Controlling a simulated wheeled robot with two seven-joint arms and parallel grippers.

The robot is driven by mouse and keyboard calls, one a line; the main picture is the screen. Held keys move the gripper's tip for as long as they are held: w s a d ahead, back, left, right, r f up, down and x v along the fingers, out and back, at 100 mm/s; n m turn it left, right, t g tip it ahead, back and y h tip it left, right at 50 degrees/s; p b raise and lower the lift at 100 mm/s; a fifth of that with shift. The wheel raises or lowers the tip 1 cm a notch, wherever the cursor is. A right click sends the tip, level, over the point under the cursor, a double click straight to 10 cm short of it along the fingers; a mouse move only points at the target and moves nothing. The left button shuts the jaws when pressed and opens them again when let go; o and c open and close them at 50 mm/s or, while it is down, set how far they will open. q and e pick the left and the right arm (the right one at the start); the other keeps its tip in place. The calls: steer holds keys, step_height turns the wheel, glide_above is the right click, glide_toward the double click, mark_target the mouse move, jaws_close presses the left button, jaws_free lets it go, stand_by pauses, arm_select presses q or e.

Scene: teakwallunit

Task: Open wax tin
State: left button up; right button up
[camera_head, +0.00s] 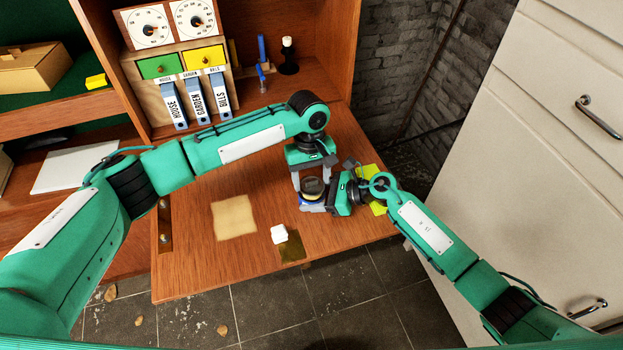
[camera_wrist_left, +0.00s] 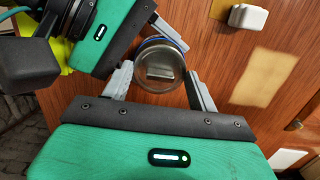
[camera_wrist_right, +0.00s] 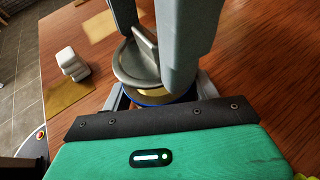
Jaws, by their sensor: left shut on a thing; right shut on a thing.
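The wax tin (camera_head: 312,187) is round, above the right part of the wooden desk board, between my grippers. Its grey metal lid (camera_wrist_right: 133,66) has a raised grip bar. In the right wrist view the lid sits slightly raised and tilted over the tin's blue-edged body (camera_wrist_right: 150,100), with yellow showing in the gap. My left gripper (camera_wrist_left: 160,78) comes from above and is shut on the lid; it also shows in the right wrist view (camera_wrist_right: 148,50). My right gripper (camera_head: 316,206) comes from the right, low down, and is shut on the body; its fingertips are partly hidden.
A white block (camera_head: 279,234) stands by a dark yellow patch (camera_head: 291,248) near the board's front edge. A pale cloth square (camera_head: 234,217) lies to its left. A yellow-green item (camera_head: 374,204) is behind my right wrist.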

mark_target(312, 182)
arm_select(q)
steer(key=shift+r, duration=0.1)
steer(key=shift+r, duration=1.95)
arm_select(e)
steer(key=o, duration=1.5)
steer(key=shift+c, duration=0.2)
